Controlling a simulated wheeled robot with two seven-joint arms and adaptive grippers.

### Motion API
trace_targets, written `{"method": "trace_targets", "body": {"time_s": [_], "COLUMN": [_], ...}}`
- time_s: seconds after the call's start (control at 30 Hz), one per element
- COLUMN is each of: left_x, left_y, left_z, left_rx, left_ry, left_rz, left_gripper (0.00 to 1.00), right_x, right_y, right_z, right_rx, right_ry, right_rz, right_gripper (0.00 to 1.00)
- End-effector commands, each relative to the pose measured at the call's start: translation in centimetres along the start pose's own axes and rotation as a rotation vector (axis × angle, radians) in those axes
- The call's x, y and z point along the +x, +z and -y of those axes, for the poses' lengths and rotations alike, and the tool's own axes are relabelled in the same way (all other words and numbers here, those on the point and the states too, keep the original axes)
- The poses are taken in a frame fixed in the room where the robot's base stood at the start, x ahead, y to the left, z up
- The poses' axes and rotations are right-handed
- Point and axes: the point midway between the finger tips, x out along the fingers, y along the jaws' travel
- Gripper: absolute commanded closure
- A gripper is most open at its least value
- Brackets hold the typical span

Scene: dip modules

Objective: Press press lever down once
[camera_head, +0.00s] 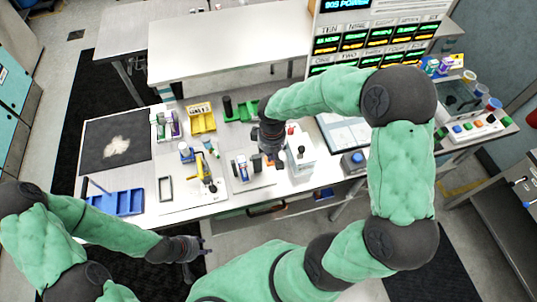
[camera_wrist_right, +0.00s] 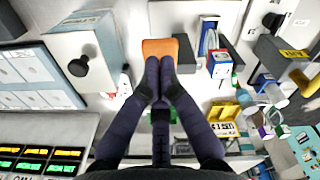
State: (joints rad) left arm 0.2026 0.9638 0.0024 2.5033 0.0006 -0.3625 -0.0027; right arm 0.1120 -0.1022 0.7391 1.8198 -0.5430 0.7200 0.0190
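My right gripper (camera_head: 275,160) is over the work table. In the right wrist view its fingers (camera_wrist_right: 158,68) are together at the tips, with nothing visible between them. An orange pad (camera_wrist_right: 160,47) shows just beyond the fingertips; I cannot tell whether they touch it. A white box-shaped device (camera_head: 300,158) with a black knob stands right beside this gripper; the knob (camera_wrist_right: 77,67) also shows in the wrist view. I cannot tell for sure which part is the press lever. My left gripper (camera_head: 188,249) hangs in front of the table, away from everything; its finger opening is unclear.
A yellow device (camera_head: 204,171) stands on a pale board left of my right gripper. A blue tray (camera_head: 127,203), a dark mat (camera_head: 101,147) and yellow bins (camera_head: 200,117) are further left. A display panel (camera_head: 365,35) stands behind. Bare table lies between the items.

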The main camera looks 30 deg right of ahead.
Motion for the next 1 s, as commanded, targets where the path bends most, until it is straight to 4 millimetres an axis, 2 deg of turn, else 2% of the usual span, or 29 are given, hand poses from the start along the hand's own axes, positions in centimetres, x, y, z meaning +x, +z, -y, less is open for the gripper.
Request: {"method": "trace_targets", "body": {"time_s": [1.0], "left_x": [2.5], "left_y": [-0.1], "left_z": [0.9], "left_rx": [0.0], "left_ry": [0.0], "left_rz": [0.0], "left_gripper": [0.6], "right_x": [3.2], "right_y": [0.0], "right_z": [0.0], "right_rx": [0.0], "right_ry": [0.0], "right_rz": [0.001], "right_gripper": [1.0]}}
